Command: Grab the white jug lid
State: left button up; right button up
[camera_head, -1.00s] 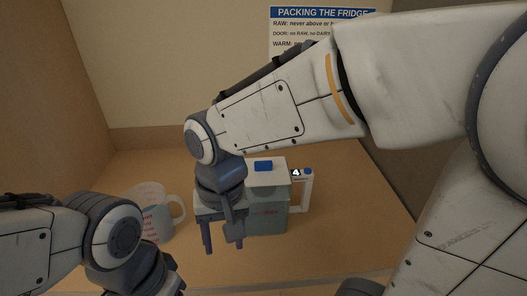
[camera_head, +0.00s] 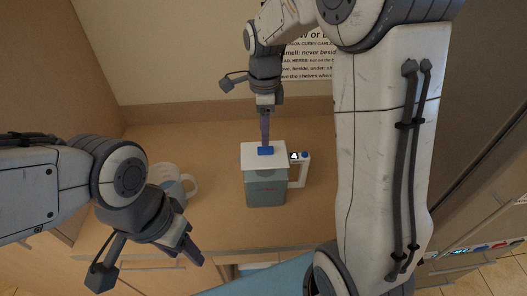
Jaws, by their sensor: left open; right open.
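The white jug lid (camera_head: 257,162) sits on a grey-green jug (camera_head: 266,188) with a white handle at its right. A blue knob (camera_head: 265,151) stands on top of the lid. My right gripper (camera_head: 265,138) is open and points down, its fingertips just above or at the blue knob; I cannot tell whether they touch it. The fingers overlap in this view, so the gap between them is hidden. My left gripper (camera_head: 188,246) is open and empty at the lower left, near the counter's front edge, apart from the jug.
A small tag marked 4 (camera_head: 295,156) is by the jug's handle. A sign (camera_head: 310,62) hangs on the back wall. The counter between cups and jug is clear.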

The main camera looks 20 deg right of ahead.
aim_at(264, 153)
notch_tip(264, 153, down, 4)
jog(key=shift+f+p, duration=0.1)
jog(key=shift+p, duration=0.95)
jog(key=shift+f, duration=0.55)
grip_shut()
